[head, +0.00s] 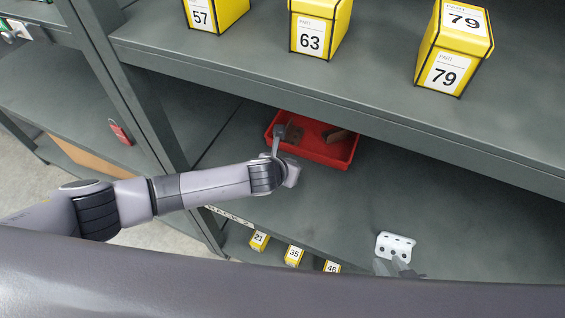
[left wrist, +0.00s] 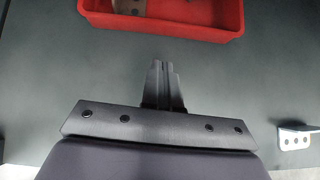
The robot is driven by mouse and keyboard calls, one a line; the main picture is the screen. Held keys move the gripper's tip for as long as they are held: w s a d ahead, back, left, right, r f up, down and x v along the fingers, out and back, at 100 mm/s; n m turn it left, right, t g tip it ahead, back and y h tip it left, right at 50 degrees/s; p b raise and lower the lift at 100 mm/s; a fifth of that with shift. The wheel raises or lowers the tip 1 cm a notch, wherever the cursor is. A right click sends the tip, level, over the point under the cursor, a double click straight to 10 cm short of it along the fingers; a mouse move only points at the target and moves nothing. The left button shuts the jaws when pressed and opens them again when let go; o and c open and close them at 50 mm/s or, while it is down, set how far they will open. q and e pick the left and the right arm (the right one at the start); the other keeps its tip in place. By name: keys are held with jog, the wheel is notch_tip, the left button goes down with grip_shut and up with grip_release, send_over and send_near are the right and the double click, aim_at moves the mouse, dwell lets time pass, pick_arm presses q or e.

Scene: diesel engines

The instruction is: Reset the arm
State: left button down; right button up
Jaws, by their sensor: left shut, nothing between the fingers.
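My left arm reaches in from the left in the head view over the lower shelf. Its gripper (head: 279,133) is at the near-left part of a red tray, partly hidden behind my wrist. In the left wrist view the left gripper's fingers (left wrist: 164,66) are together and empty, pointing at the red tray (left wrist: 170,28). My right gripper (head: 399,267) shows only as small grey parts at the bottom of the head view, just below a white bracket with holes. Whether it is open, or touches the bracket, I cannot tell.
The red tray (head: 350,153) holds brownish metal parts. The white bracket (head: 396,245) lies on the lower shelf (head: 440,215). Yellow boxes numbered 57, 63 and 79 (head: 455,45) stand on the upper shelf (head: 380,80), whose edge overhangs. A shelf post (head: 150,110) stands beyond my left arm.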

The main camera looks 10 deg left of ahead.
pick_arm(q)
jog(key=shift+p+v, duration=0.5)
jog(key=shift+v, duration=2)
